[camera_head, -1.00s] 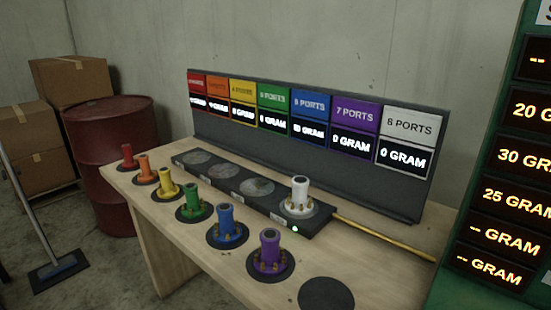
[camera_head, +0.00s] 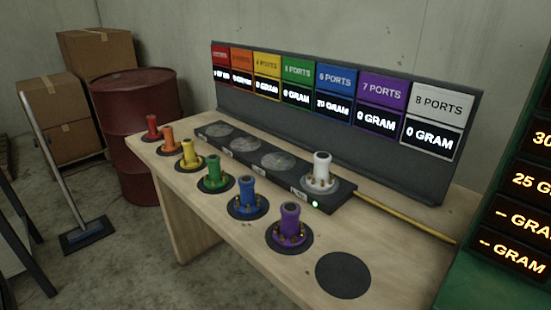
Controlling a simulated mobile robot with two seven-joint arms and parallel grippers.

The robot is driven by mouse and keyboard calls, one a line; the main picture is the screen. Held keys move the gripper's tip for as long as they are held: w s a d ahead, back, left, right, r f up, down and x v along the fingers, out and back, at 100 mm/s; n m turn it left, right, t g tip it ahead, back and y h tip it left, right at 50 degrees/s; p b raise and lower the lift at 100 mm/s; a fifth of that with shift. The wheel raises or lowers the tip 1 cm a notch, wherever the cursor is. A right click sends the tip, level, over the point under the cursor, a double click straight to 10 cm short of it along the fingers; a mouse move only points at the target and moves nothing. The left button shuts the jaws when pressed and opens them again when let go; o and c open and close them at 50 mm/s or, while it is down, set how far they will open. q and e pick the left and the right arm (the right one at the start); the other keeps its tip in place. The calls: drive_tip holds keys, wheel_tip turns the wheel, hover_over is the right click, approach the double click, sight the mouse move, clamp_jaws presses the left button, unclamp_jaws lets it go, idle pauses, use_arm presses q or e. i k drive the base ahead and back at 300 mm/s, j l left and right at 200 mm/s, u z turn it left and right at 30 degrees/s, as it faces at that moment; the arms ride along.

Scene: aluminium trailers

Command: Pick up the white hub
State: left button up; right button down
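The white hub (camera_head: 321,173) stands upright on the right-hand round plate of the long dark tray (camera_head: 265,166) on the wooden table (camera_head: 205,228). A green light glows on the tray just below the hub. Neither of my grippers shows in the head view, so nothing is seen touching the hub.
Red (camera_head: 152,127), orange (camera_head: 169,139), yellow (camera_head: 187,154), green (camera_head: 214,171), blue (camera_head: 248,196) and purple (camera_head: 289,227) hubs stand on dark discs along the front. An empty dark disc (camera_head: 343,275) lies at right. A display panel (camera_head: 335,100) stands behind. A yellow rod (camera_head: 405,218) extends right from the tray.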

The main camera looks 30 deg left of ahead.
sight(320, 180)
drive_tip(key=i+j+u, duration=0.1)
drive_tip(key=j, duration=0.3)
drive_tip(key=i+j+u, duration=0.15)
drive_tip(key=j, duration=0.25)
drive_tip(key=i+j+u, duration=0.1)
drive_tip(key=j, duration=0.25)
drive_tip(key=i+j+u, duration=0.1)
drive_tip(key=i+j, duration=0.2)
drive_tip(key=i+j+u, duration=0.15)
drive_tip(key=j, duration=0.25)
